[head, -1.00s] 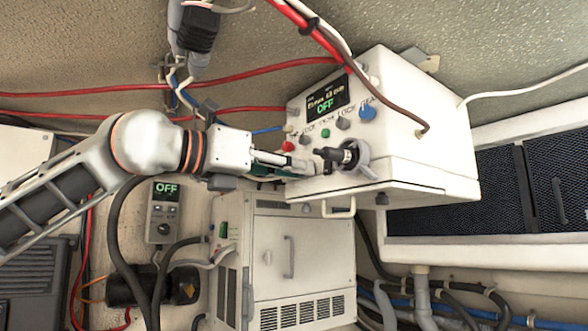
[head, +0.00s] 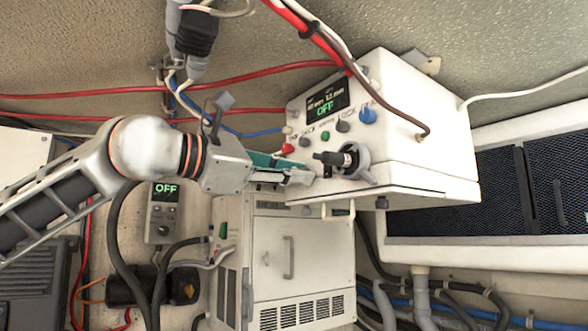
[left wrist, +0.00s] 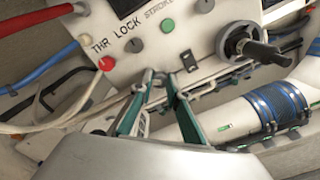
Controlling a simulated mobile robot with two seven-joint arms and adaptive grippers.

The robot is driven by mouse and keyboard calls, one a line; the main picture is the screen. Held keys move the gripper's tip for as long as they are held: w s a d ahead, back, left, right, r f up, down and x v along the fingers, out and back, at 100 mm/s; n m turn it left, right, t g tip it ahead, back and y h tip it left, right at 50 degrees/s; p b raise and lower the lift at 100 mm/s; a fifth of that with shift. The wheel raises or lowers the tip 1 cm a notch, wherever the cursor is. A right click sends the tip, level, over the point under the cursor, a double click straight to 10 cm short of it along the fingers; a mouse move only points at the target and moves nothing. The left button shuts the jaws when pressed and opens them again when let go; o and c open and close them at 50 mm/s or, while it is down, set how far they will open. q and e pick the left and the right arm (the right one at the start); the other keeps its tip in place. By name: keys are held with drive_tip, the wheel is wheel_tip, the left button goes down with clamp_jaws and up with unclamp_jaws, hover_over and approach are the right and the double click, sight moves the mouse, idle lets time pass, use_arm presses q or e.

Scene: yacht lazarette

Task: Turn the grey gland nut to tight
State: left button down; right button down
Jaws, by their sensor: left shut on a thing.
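My left gripper (head: 306,173) reaches in from the left to the lower left edge of the white control box (head: 440,144). Its teal-sided fingers are shut on a small grey part, which I take to be the grey gland nut. The fingers hide the nut in the head view. In the left wrist view the fingertips (left wrist: 159,78) meet at the lower edge of the box panel, below the grey and green buttons, and only a little grey shows between them. The nut's tightness cannot be read. My right gripper is not in view.
The box display (head: 327,101) reads OFF. A red cable (head: 230,75) passes above. A white cabinet (head: 300,265) stands below.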

use_arm(q)
drive_tip(key=shift+f+m+p, duration=0.1)
drive_tip(key=shift+m+p, duration=0.7)
drive_tip(key=shift+m, duration=2.7)
drive_tip(key=c, duration=1.9)
unclamp_jaws()
drive_tip(key=v, duration=1.2)
